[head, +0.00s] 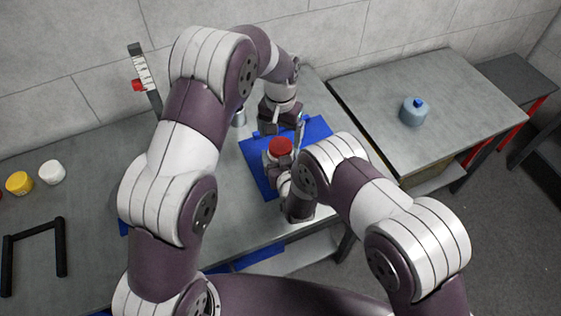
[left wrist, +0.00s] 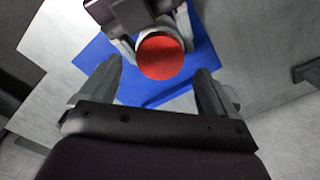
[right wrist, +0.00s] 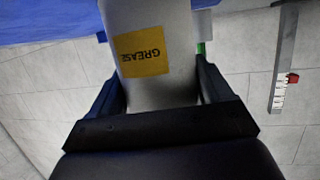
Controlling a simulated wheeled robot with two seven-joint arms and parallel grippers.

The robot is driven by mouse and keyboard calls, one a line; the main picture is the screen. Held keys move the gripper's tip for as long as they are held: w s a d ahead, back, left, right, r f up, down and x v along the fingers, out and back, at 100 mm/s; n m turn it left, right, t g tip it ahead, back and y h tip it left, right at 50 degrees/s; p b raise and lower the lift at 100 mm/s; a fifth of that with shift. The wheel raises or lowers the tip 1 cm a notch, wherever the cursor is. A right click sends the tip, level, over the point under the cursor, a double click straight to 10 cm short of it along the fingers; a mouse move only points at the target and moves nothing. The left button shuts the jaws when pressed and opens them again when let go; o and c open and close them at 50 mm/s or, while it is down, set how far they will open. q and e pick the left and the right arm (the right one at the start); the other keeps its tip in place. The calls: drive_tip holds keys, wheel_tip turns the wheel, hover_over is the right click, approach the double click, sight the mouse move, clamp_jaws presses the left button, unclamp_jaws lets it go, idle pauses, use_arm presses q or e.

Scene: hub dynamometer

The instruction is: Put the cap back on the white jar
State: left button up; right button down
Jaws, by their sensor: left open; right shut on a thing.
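A white jar with a yellow GREASE label (right wrist: 143,55) is held between the fingers of my right gripper (right wrist: 158,88). In the head view a red cap (head: 280,146) shows on top of the jar; it also shows as a red disc in the left wrist view (left wrist: 160,57), with a pale rim at its upper left. Whether the cap is fully seated cannot be told. My left gripper (head: 288,130) is open and empty just above and behind the cap; in the left wrist view its fingers stand apart on either side of the red disc.
A blue mat (head: 316,130) lies under the grippers on the grey bench. A grey cylinder (head: 240,117) stands beside it. A yellow jar (head: 19,183), a white round container (head: 52,172) and a black frame (head: 62,245) are at left. A blue bottle (head: 413,112) stands on the right table.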

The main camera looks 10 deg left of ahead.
sight(281, 145)
use_arm(q)
drive_tip(key=shift+r, duration=0.45)
drive_tip(key=shift+r, duration=0.15)
drive_tip(key=shift+c, duration=0.4)
wheel_tip(281, 145, up, 3)
drive_tip(key=n, duration=0.4)
drive_tip(key=shift+r+n, duration=0.1)
drive_tip(key=shift+n, duration=0.3)
wheel_tip(281, 145, down, 8)
drive_tip(key=shift+f, duration=0.1)
